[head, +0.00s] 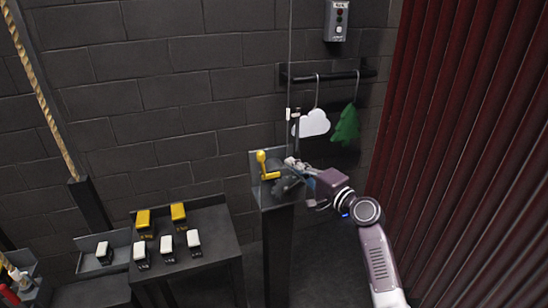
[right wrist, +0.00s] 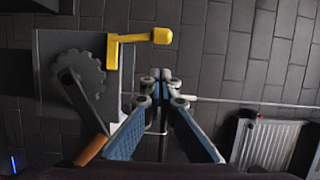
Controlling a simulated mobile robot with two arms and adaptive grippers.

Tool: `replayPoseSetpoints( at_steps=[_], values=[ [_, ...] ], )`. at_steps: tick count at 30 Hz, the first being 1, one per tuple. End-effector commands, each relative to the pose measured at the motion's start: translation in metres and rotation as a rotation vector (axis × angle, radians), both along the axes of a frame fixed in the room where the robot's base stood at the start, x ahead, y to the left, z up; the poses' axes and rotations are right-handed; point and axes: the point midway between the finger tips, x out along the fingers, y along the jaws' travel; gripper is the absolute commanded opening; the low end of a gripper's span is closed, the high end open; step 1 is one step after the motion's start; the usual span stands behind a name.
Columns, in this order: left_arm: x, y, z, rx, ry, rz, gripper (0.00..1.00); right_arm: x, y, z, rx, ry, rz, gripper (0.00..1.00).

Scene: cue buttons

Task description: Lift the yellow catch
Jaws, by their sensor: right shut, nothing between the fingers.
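The yellow catch (head: 261,158) has a rounded knob and a bent bar, and is mounted at the top of a dark post. In the right wrist view it (right wrist: 162,36) is L-shaped, with its knob to the right, beside a dark toothed wheel (right wrist: 88,72). My right gripper (head: 288,178) is shut and empty, just right of the catch in the head view. In the right wrist view its fingertips (right wrist: 161,76) are below the knob, with a visible gap between them. My left gripper is not in view.
A lever with a brown handle (right wrist: 92,150) is beside the wheel. A thin rope (head: 290,60) runs vertically near my gripper. A white cloud (head: 313,123) and a green tree (head: 347,124) hang from a rail. A table (head: 222,220) with several weights stands left; a red curtain (head: 450,120) is right.

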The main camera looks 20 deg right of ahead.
Motion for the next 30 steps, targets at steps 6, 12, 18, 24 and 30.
replayPoseSetpoints(
  at_steps=[6, 12, 18, 24, 30],
  values=[
    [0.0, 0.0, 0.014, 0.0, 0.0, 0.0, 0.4, 0.029, 0.016, 0.004, 0.004, 0.001, 0.003, 0.0],
    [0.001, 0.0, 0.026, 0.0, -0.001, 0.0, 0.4, 0.039, 0.039, 0.001, 0.003, 0.001, 0.0, 0.0],
    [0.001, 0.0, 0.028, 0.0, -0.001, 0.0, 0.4, 0.042, 0.046, -0.002, 0.001, 0.0, 0.0, 0.0],
    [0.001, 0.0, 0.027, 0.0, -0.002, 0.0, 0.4, 0.042, 0.046, -0.002, 0.0, 0.0, 0.0, 0.0],
    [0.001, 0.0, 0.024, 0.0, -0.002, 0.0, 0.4, 0.044, 0.044, -0.002, -0.009, -0.001, 0.0, 0.0]
  ],
)
